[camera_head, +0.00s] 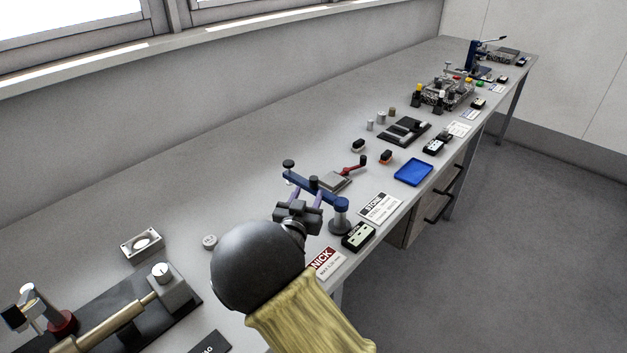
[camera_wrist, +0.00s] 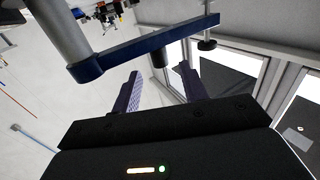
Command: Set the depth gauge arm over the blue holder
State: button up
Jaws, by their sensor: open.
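A blue swing arm (camera_head: 318,186), which looks like the depth gauge arm, reaches from a grey post (camera_head: 340,217) toward the back left, with a dark knob at its free end. In the wrist view the blue arm (camera_wrist: 145,46) crosses above my fingers, with a black peg (camera_wrist: 159,58) along it and a spindle at its far end. My gripper (camera_head: 307,194) is open beside the arm. Its fingers (camera_wrist: 158,85) are apart near the peg, and I see no grip on it.
A grey plate (camera_head: 335,182) and a red lever (camera_head: 350,170) are just behind the arm. A black-and-white box (camera_head: 358,237) and label cards (camera_head: 379,209) line the front edge. Other fixtures stand at both ends. The bench's back strip is clear.

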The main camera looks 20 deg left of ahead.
aim_at(312, 184)
jog(key=w, duration=0.6)
jog(key=shift+w+a+p, duration=0.25)
jog(key=shift+w+p, duration=0.05)
jog(key=shift+w, duration=0.05)
jog(key=shift+c, duration=0.2)
grip_shut()
